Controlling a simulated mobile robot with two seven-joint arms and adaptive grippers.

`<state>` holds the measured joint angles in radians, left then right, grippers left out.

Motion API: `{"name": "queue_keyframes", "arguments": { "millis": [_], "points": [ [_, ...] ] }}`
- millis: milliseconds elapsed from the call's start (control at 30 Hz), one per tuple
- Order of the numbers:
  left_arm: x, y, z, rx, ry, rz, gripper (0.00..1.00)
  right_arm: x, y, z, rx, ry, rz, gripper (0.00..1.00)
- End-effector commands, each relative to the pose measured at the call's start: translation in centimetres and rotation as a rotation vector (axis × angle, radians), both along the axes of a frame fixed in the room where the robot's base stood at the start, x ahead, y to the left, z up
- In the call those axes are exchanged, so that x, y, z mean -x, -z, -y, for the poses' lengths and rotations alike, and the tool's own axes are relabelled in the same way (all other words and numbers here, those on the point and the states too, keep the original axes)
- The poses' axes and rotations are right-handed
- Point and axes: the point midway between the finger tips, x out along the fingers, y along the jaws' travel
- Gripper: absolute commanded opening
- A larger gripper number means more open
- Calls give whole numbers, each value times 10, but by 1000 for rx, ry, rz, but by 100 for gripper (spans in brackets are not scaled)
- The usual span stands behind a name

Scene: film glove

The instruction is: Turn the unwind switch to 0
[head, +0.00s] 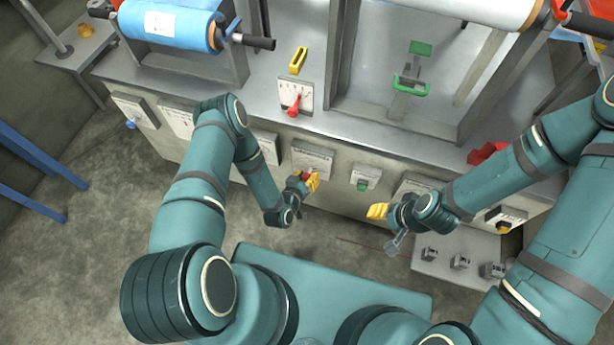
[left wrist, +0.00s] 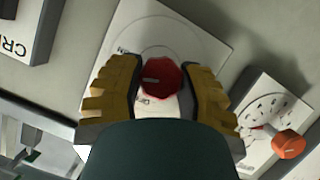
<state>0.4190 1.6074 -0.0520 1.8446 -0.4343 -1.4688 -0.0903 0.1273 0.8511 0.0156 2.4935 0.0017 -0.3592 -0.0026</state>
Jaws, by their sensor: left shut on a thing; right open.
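A red knob (left wrist: 162,78) sits on a pale plate (left wrist: 205,45) with a curved line around it in the left wrist view. A light mark shows on the left part of its face. My left gripper (left wrist: 160,84) has its yellow fingers on both sides of the knob, shut on it. In the head view my left gripper (head: 306,181) is at the front panel of the machine, partly covering the knob and the plate (head: 312,158). The plate's lettering is too small or covered to read. My right gripper (head: 378,211) is open and empty, in front of the panel.
A green button (head: 362,184) and other label plates line the front panel. A low box (head: 455,255) with grey knobs stands at the right. An orange knob (left wrist: 289,145) shows in the wrist view.

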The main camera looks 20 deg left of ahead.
Motion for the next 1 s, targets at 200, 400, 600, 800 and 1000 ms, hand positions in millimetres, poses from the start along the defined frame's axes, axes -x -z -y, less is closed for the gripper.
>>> {"name": "queue_keyframes", "arguments": {
  "millis": [200, 400, 600, 800, 1000],
  "points": [
    [0, 0, -2, 209, -4, -6, 1, 0, 0, 0, 0, 0, 0, 47],
    [0, 1, -3, 399, -5, -11, 1, 0, 0, 0, 0, 0, 0, 47],
    [0, 1, -4, 587, -5, -17, 1, 0, 0, 0, 0, 0, 0, 47],
    [-1, 2, -4, 776, -4, -23, 1, 0, 0, 0, 0, 0, 0, 47],
    [-1, 3, -4, 950, -3, -28, 1, 0, 0, 0, 0, 0, 0, 47]
  ]
}}
